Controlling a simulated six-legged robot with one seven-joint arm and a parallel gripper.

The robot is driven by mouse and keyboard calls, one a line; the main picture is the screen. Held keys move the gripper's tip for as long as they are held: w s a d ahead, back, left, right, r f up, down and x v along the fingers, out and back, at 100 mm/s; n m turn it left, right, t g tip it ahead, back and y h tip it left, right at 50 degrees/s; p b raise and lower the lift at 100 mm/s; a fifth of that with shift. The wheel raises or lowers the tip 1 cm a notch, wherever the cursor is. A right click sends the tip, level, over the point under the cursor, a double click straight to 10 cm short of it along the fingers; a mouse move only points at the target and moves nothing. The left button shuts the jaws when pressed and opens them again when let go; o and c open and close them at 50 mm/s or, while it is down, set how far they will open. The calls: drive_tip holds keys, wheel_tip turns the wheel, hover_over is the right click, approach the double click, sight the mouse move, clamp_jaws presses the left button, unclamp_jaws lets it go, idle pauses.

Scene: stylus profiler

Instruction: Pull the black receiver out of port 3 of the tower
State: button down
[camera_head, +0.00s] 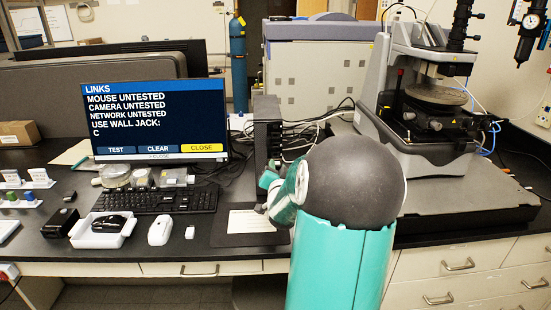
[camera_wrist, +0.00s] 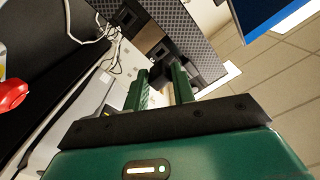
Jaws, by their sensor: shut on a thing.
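The black tower (camera_head: 267,128) stands right of the monitor, mostly edge-on in the body view. In the wrist view its dark meshed face (camera_wrist: 185,30) is ahead of the fingers. My gripper (camera_wrist: 164,78) is shut on a small black piece, the receiver (camera_wrist: 160,72), between its green fingertips, close to the tower face. I cannot tell how far the receiver sits in its port, and no port number is readable. In the body view my gripper (camera_head: 268,182) is low in front of the tower, and my arm hides much of it.
The monitor (camera_head: 153,120) shows mouse, camera and network untested, with wall jack C. A keyboard (camera_head: 157,200), a white mouse (camera_head: 160,231) and a tray with a black mouse (camera_head: 101,230) lie to the left. Cables run behind the tower. The stylus profiler (camera_head: 425,90) stands at right.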

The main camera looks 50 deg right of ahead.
drive_tip(key=shift+s+a+r, duration=0.75)
drive_tip(key=shift+s+a, duration=0.1)
drive_tip(key=shift+a, duration=0.1)
drive_tip(key=shift+s+a+r, duration=0.75)
drive_tip(key=shift+s+a, duration=0.05)
drive_tip(key=shift+a, duration=0.1)
